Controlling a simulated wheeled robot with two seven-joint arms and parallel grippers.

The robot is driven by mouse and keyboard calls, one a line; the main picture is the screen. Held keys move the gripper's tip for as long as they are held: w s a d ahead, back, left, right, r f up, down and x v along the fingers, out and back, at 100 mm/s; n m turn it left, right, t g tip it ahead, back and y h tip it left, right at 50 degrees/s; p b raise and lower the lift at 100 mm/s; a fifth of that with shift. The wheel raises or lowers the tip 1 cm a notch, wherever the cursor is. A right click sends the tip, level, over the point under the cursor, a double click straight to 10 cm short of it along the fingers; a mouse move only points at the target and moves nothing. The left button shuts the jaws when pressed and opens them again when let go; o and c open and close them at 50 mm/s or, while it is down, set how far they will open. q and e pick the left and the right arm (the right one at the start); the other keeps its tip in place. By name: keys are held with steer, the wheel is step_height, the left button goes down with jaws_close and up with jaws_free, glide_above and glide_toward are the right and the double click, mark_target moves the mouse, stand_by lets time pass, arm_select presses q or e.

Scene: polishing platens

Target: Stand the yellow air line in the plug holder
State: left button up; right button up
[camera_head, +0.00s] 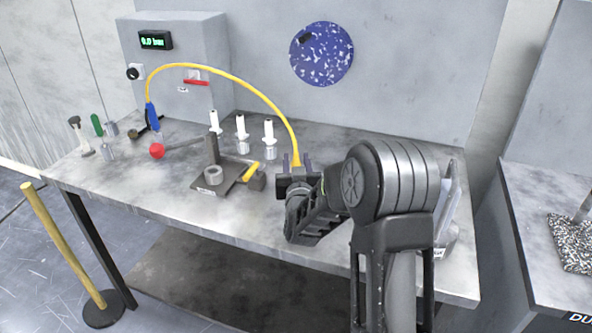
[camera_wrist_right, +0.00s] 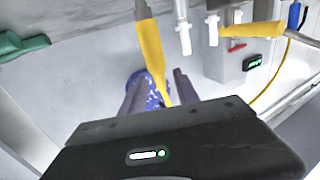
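The yellow air line (camera_head: 233,75) arches from a blue connector (camera_head: 152,116) at the back left to my right gripper (camera_head: 297,163). Its yellow plug end stands between the two fingers. In the right wrist view the plug (camera_wrist_right: 150,48) passes between the fingers of the right gripper (camera_wrist_right: 158,82), with background showing beside it. Whether the fingers press on it is unclear. A dark stand (camera_head: 205,188) with a grey ring is left of the gripper; I cannot tell if it is the plug holder. My left gripper is out of view.
Several white nozzles on grey bases stand behind the stand, one being a white nozzle (camera_head: 241,130). A red knob (camera_head: 157,151) on a rod and a green-handled tool (camera_head: 98,126) are left. A grey box (camera_head: 180,60) with a display stands behind. The front left table is clear.

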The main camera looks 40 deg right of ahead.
steer(key=shift+x, duration=1.1)
steer(key=shift+c, duration=0.5)
jaws_close()
stand_by(0.4)
